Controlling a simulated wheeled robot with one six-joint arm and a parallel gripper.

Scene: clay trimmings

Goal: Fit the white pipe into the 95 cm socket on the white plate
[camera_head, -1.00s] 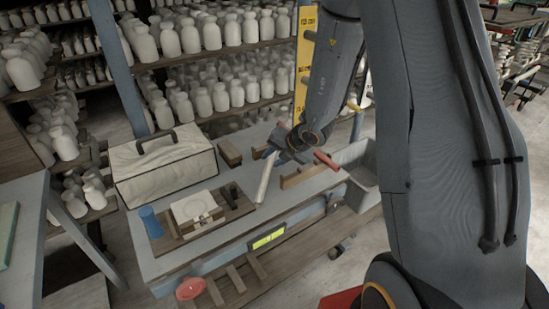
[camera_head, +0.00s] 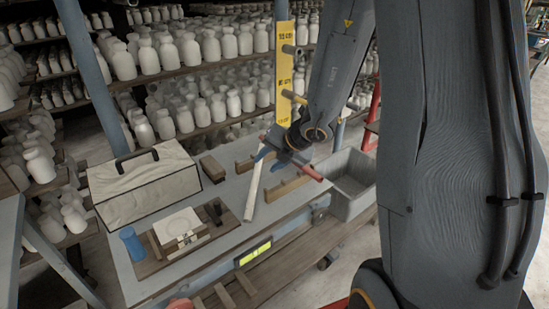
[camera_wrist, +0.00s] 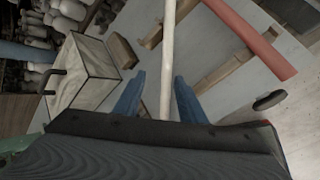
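My gripper (camera_head: 264,153) is low over the bench, tilted down. In the wrist view, its two blue fingers (camera_wrist: 160,77) are apart, with the white pipe (camera_wrist: 168,50) passing between them. A gap shows between the left finger and the pipe; the right finger is close to it. The white pipe (camera_head: 254,192) is slim and slants over the bench below the fingers; its upper end is hidden. A yellow upright strip (camera_head: 287,70) behind carries dark "cm" lettering, with stubs beside it. The 95 cm socket and a white plate cannot be made out for certain.
A reddish bar (camera_wrist: 252,38) and notched wooden blocks (camera_head: 285,189) are beside the pipe. The bench also has a lidded box (camera_head: 140,190), a blue cup (camera_head: 132,244) and a wooden board (camera_head: 222,228) with a pale square piece. A grey bin (camera_head: 343,202) stands right.

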